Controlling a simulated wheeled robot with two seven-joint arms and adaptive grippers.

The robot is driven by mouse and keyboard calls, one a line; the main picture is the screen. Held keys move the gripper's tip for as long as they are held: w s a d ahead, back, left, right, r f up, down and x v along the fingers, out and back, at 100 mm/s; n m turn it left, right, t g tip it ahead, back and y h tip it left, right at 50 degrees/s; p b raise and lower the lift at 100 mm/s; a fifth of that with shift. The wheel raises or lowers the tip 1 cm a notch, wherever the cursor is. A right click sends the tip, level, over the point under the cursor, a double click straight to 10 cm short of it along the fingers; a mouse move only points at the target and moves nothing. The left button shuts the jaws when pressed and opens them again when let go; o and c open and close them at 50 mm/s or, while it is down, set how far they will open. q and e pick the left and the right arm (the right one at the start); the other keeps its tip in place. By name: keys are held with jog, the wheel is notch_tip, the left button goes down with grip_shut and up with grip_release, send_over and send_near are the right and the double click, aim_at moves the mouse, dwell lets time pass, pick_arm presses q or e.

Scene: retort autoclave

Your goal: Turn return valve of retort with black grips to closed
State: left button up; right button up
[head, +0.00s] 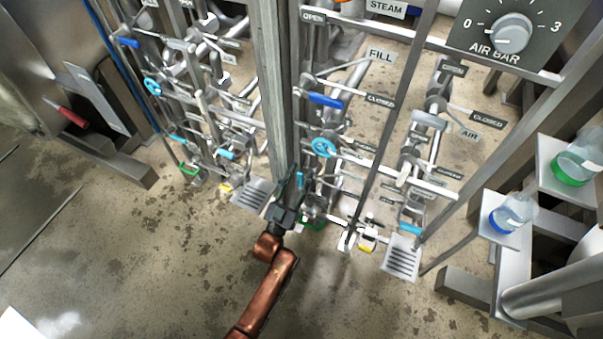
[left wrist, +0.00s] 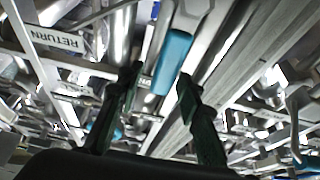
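My left gripper (head: 290,200) reaches from below to the foot of the middle post, beside a small light-blue valve handle (head: 300,180). In the left wrist view my left gripper (left wrist: 158,78) has its two dark fingers apart. A light-blue handle (left wrist: 173,60) shows in the gap between the fingertips, nearer the right finger. I cannot tell whether either finger touches it. A RETURN label (left wrist: 55,38) is at the upper left of the left wrist view. No black grips can be made out. My right gripper is not in view.
Pipes and valves crowd both sides of the middle post (head: 272,90). A blue round handwheel (head: 323,147) and a dark blue lever (head: 325,100) are above my gripper. Bottles on brackets, including a blue-based one (head: 512,212), stand at the right. The floor (head: 150,240) at lower left is clear.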

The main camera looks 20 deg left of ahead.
pick_arm(q)
jog(key=shift+r, duration=0.1)
grip_shut()
dwell(0.3)
dwell(0.4)
